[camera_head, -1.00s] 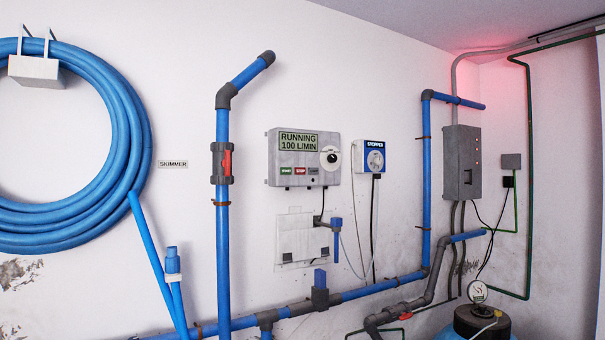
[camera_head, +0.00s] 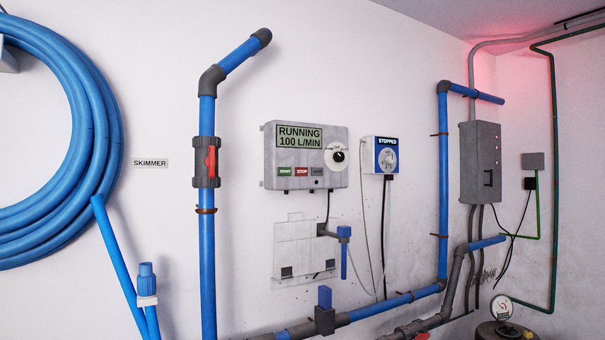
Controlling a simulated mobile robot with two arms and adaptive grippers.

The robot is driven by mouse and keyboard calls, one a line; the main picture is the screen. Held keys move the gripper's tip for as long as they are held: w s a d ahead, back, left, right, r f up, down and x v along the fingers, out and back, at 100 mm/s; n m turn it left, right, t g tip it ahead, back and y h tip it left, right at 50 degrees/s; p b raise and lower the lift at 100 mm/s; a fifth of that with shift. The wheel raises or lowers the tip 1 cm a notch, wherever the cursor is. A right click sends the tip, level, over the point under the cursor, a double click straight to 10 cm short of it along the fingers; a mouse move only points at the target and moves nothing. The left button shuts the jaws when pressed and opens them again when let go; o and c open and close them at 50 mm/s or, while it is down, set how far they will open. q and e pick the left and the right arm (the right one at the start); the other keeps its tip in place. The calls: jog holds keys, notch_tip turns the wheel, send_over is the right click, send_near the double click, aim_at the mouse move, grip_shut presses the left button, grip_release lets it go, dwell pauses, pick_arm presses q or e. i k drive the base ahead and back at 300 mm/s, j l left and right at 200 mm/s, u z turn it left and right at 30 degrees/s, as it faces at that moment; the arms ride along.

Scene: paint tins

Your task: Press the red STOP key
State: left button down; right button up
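The red STOP key (camera_head: 301,171) is on the lower part of a grey control box (camera_head: 305,155) on the white wall, near the middle of the head view. It sits between a green START key (camera_head: 284,172) and a grey key (camera_head: 316,171). The box's display (camera_head: 299,137) reads RUNNING 100 L/MIN. A round white dial (camera_head: 335,156) is on the box's right side. Neither of my grippers shows in the view.
A blue and white timer labelled STOPPED (camera_head: 386,155) hangs right of the box. A vertical blue pipe with a red-handled valve (camera_head: 207,161) stands to its left. A blue hose coil (camera_head: 85,130) hangs far left. Pipes with a blue-handled valve (camera_head: 325,298) run below.

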aim_at(299, 171)
jog(key=i+l+z, duration=0.2)
jog(key=i, duration=0.3)
jog(key=i+l+z, duration=0.25)
jog(key=i, duration=0.25)
jog(key=i+l+z, duration=0.2)
jog(key=i, duration=0.35)
jog(key=j, duration=0.1)
